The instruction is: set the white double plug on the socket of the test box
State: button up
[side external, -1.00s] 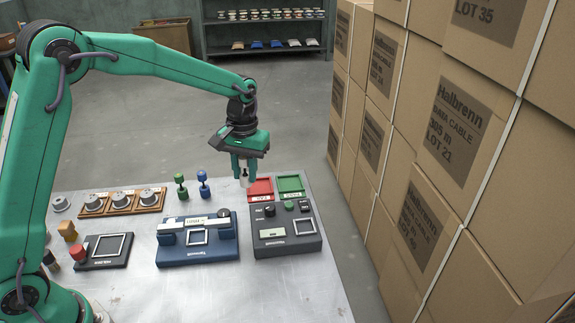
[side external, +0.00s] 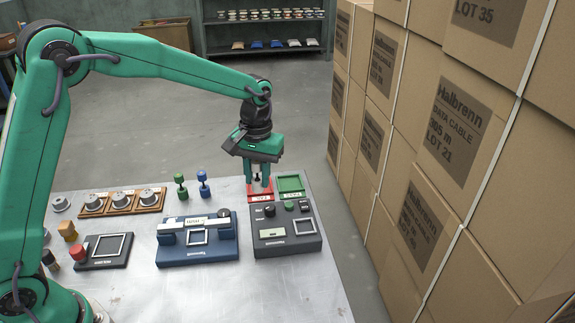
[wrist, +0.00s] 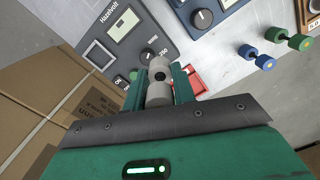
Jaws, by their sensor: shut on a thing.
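My gripper (side external: 259,190) is shut on the white double plug (wrist: 158,66), a pale dumbbell shape held between the fingers in the wrist view. In the side view the fingers mostly hide it, over the red tray just behind the test box. The test box (side external: 268,246) is a dark grey box with a knob, a green button and a display. Its square, pale-framed socket (side external: 304,226) looks empty. The socket also shows in the wrist view (wrist: 98,54), up and left of the plug. The plug is apart from it.
The red tray (side external: 252,196) and green tray (side external: 291,184) lie behind the test box. A blue station (side external: 180,254) stands to its left. Stacked cartons (side external: 425,220) rise right of the table.

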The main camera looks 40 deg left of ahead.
jog(key=s+d+r, duration=0.2)
jog(key=s+d, duration=0.1)
jog(key=d, duration=0.6)
jog(key=s+d+r, duration=0.2)
jog(key=s+d, duration=0.2)
jog(key=d, duration=0.5)
jog(key=shift+d, duration=0.4)
jog(key=shift+w, duration=0.15)
jog(key=w+a+f, duration=0.2)
jog(key=w, duration=0.1)
jog(key=w+a+f, duration=0.2)
jog(key=w, duration=0.1)
jog(key=w+a+f, duration=0.3)
jog(key=shift+w+a, duration=0.1)
jog(key=shift+f, duration=2.05)
jog(key=shift+f, duration=0.25)
jog(key=o, duration=1)
jog(key=shift+r, duration=0.1)
